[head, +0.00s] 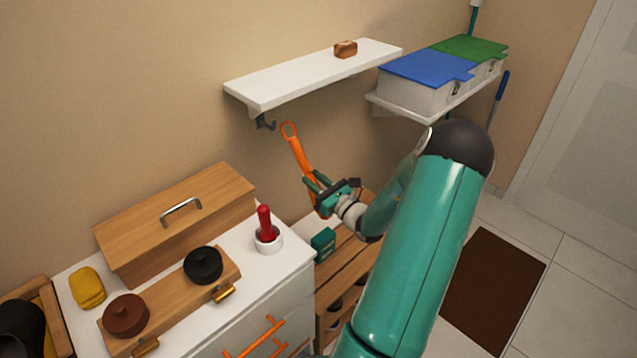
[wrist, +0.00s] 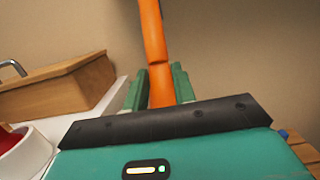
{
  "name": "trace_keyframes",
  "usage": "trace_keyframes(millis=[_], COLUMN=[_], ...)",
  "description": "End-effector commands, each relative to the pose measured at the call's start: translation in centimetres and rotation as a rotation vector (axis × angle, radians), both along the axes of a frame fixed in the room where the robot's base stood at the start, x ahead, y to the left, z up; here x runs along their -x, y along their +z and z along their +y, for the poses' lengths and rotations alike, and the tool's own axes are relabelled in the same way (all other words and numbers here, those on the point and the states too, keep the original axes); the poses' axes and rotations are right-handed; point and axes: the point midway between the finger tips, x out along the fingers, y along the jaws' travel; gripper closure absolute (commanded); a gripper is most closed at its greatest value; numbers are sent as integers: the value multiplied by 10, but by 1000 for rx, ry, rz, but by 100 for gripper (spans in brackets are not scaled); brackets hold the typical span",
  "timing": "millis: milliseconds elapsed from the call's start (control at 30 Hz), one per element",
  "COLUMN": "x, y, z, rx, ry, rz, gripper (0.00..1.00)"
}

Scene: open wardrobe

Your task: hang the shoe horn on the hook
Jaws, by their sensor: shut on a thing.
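The orange shoe horn (head: 298,150) is held upright with a slight tilt, its looped end at the top. My gripper (head: 318,187) is shut on its lower part. In the wrist view the shoe horn (wrist: 154,50) rises between the green fingers of my gripper (wrist: 158,88); its top is out of that view. The dark hook (head: 265,123) is under the left end of the white wall shelf (head: 300,82). In the head view the loop appears just right of the hook and apart from it; the depth between them is hard to tell.
A white cabinet (head: 285,262) at lower left bears a wooden box (head: 180,222), a white cup (head: 268,240) with a red-handled item, and shoe-care tins. A wooden rack (head: 345,262) stands below my gripper. Blue- and green-lidded boxes (head: 420,92) sit on a shelf at right.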

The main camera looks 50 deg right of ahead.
Motion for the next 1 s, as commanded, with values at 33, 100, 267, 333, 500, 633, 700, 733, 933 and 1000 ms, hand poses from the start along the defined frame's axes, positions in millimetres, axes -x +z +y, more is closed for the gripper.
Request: trace_keyframes(millis=[33, 100, 267, 333, 500, 633, 700, 733, 933, 1000], x=[-3, -6, -14, -17, -25, -31, -34, -35, -44, -47], y=[0, 0, 0, -1, -1, -2, -2, -2, -2, -2], z=[0, -1, -2, -2, -3, -3, -4, -4, -5, -5], rx=[0, 1, 1, 0, 0, 0, 0, 1, 1, 0], ry=[1, 1, 0, 0, 0, 1, 1, 1, 0, 0], rz=[-1, -1, -1, -1, -1, -2, -1, -1, -1, -1], gripper=[97, 97, 97, 97, 97, 97, 97, 97, 97, 97])
